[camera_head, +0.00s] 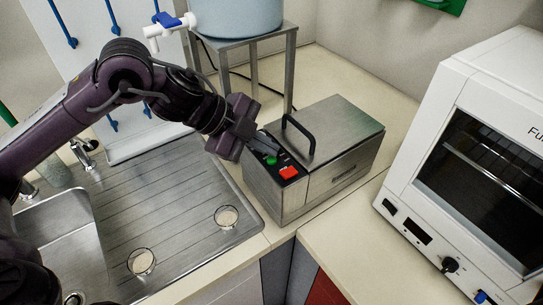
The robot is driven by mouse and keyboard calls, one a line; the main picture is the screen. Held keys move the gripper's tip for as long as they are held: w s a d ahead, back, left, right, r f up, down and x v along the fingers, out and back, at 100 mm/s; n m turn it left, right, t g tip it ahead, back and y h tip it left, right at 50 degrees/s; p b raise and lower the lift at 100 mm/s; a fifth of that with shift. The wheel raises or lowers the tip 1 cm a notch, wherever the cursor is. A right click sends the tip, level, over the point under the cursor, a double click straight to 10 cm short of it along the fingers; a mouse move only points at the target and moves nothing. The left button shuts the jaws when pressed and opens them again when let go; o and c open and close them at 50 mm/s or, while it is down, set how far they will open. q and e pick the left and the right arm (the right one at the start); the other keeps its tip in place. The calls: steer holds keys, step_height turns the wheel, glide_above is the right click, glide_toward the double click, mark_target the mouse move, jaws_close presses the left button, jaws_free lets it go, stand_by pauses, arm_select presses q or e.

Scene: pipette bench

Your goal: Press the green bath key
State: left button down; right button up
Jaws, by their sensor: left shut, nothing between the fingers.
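The green bath key (271,159) is on the black panel at the left end of the steel water bath (345,165). A larger red key (289,173) sits on the same panel, nearer to me. My left gripper (264,147) is shut and empty. Its fingertips point down right and are just above and behind the green key in the picture. I cannot tell whether they touch it. The bath's lid is down and has a black handle (298,138). My right gripper is not in view.
A steel sink drainer (165,210) with two small glass dishes (226,216) lies left of the bath. A white oven (450,170) stands at the right. A metal stand (275,40) with a blue tank (235,15) is behind. Bare counter (335,240) lies between bath and oven.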

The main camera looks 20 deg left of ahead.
arm_select(q)
steer(key=shift+f, duration=0.1)
stand_by(0.4)
steer(key=shift+f, duration=0.35)
steer(key=shift+f+b, duration=0.1)
steer(key=shift+b, duration=0.25)
steer(key=shift+r+p, duration=0.55)
steer(key=shift+p, duration=0.1)
steer(key=shift+r, duration=0.1)
steer(key=shift+r, duration=0.2)
step_height(320, 180, up, 5)
steer(key=p, duration=0.5)
steer(key=shift+r+p, duration=0.2)
steer(key=shift+p, duration=0.2)
